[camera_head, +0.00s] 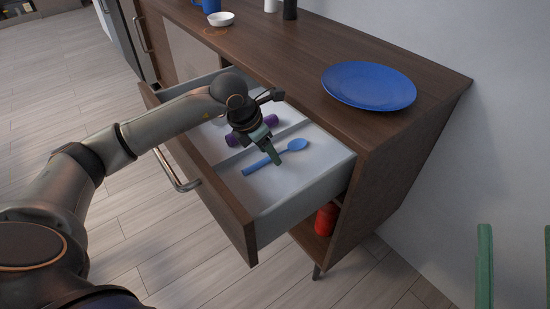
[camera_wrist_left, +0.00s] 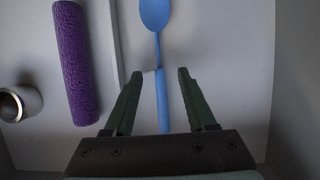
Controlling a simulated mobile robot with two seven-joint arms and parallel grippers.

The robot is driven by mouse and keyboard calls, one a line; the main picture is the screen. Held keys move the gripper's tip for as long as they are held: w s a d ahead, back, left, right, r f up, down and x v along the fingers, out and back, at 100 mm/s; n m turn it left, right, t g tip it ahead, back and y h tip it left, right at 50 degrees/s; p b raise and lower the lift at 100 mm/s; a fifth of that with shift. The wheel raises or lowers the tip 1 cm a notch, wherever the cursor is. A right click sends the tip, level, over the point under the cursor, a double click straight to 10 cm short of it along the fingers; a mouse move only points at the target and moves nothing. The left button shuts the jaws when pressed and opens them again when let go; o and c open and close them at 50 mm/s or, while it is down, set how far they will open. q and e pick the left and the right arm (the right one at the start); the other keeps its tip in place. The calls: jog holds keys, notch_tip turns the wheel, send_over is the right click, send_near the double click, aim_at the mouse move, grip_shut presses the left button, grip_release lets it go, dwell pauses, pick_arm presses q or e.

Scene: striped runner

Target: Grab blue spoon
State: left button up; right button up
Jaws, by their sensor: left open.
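The blue spoon (camera_head: 256,166) lies flat in the open drawer (camera_head: 270,207). In the left wrist view the spoon (camera_wrist_left: 162,105) has its bowl at the top and its handle running down between my fingers. My left gripper (camera_head: 283,152) is open over the spoon, and in the head view it partly hides the middle of it. In the left wrist view the left gripper (camera_wrist_left: 160,76) has one finger on each side of the handle, apart from it. My right gripper (camera_head: 517,232) is open and empty at the lower right of the head view.
A purple cylinder (camera_head: 268,121) lies in the drawer beyond a divider; it also shows in the wrist view (camera_wrist_left: 76,60), beside a round metallic thing (camera_wrist_left: 18,103). A blue plate (camera_head: 368,85) and white bowl (camera_head: 221,18) sit on the cabinet top. A red object (camera_head: 326,219) is below.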

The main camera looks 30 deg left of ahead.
pick_arm(q)
jog(key=shift+w+f, duration=0.1)
jog(key=shift+f, duration=0.25)
grip_shut()
dwell(0.4)
